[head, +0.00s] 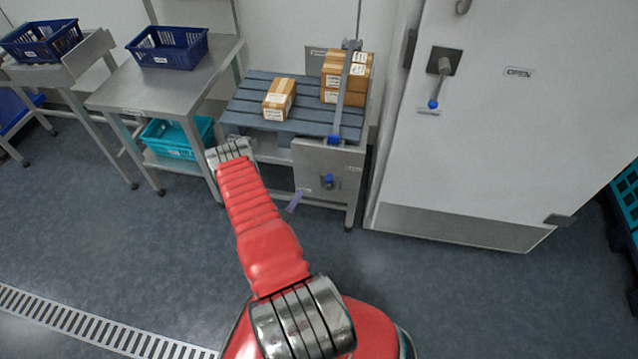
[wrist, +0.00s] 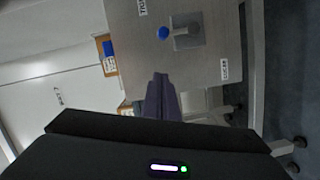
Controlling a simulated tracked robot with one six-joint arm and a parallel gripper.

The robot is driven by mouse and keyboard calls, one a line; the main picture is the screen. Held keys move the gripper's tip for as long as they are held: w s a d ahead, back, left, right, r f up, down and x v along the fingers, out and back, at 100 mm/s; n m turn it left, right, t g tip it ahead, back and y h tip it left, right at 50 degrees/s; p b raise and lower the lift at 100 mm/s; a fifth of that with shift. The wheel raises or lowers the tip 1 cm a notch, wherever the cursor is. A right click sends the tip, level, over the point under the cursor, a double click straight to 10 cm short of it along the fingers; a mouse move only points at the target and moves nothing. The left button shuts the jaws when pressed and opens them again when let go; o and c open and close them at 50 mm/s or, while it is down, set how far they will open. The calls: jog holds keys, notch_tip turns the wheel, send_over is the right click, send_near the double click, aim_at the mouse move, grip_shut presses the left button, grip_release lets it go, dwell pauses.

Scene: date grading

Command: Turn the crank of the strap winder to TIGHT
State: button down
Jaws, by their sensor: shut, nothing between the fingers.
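The strap winder's grey metal panel (head: 345,160) is on the front of the pallet stand. Its crank (head: 329,182) shows as a small arm with a blue knob, and the crank (wrist: 187,36) is clearer in the wrist view, on a dark square mount with the blue knob (wrist: 163,33) to its left. Two small labels (wrist: 142,7) (wrist: 224,69) sit near the crank; their words are hard to read. My gripper (wrist: 160,78) has its purple fingers shut and empty, apart from the knob. In the head view my gripper (head: 299,195) is left of and below the crank.
Cardboard boxes (head: 280,99) lie on the slatted blue-grey pallet (head: 255,118), beside an upright post (head: 347,85). A white door (head: 530,110) with a lever stands to the right. Steel tables (head: 150,90) with blue baskets stand left. The floor in front is clear.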

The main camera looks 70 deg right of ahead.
jog(key=shift+d, duration=0.15)
jog(key=s+d+f, duration=0.2)
jog(key=s+d, duration=0.2)
jog(key=d, duration=0.6)
jog(key=shift+s, duration=0.35)
jog(key=shift+s+d, duration=0.1)
jog(key=shift+s, duration=0.1)
jog(key=shift+s, duration=0.1)
dwell(0.4)
